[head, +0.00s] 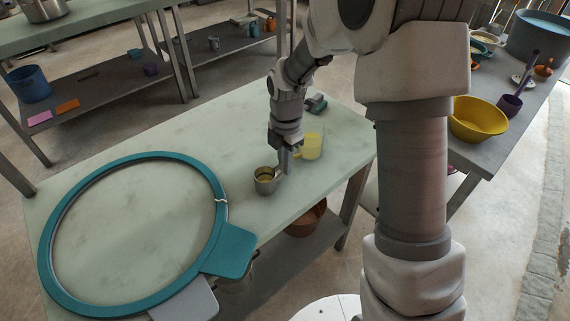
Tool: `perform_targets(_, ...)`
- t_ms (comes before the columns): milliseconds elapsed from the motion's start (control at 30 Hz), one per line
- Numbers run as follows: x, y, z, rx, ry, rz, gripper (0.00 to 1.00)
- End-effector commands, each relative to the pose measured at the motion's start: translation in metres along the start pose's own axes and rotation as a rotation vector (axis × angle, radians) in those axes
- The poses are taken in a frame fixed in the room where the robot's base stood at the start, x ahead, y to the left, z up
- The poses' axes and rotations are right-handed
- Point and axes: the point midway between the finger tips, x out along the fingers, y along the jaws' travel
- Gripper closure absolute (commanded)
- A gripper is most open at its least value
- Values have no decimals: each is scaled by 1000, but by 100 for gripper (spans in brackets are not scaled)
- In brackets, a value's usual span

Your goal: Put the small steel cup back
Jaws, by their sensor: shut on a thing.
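The small steel cup (264,186) is at the right part of the pale green table (120,172), with a yellowish inside showing at its open top. It looks upright. My gripper (281,168) points down at the cup's right side and is shut on it, at the rim or handle side; the fingers are small here and the exact grip is hard to see. I cannot tell whether the cup's base touches the table.
A yellow translucent cup (312,146) stands close behind my gripper. A large teal ring (60,290) with a handle covers the table's left. A dark grey-green object (316,104) lies at the back edge. A yellow bowl (478,120) sits on the right-hand table.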

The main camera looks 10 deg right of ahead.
Motion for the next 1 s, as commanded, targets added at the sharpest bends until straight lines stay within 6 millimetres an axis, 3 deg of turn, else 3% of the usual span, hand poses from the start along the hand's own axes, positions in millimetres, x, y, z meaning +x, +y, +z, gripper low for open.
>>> perform_targets(300,3,0,0,0,0,1,100)
perform_targets(333,2,0,0,0,-1,1,82)
perform_targets(467,1,0,0,0,-1,1,58)
perform_targets(767,0,0,0,0,-1,2,57)
perform_targets(867,-7,1,0,0,-1,4,57)
perform_targets(1000,-31,1,0,0,-2,6,57)
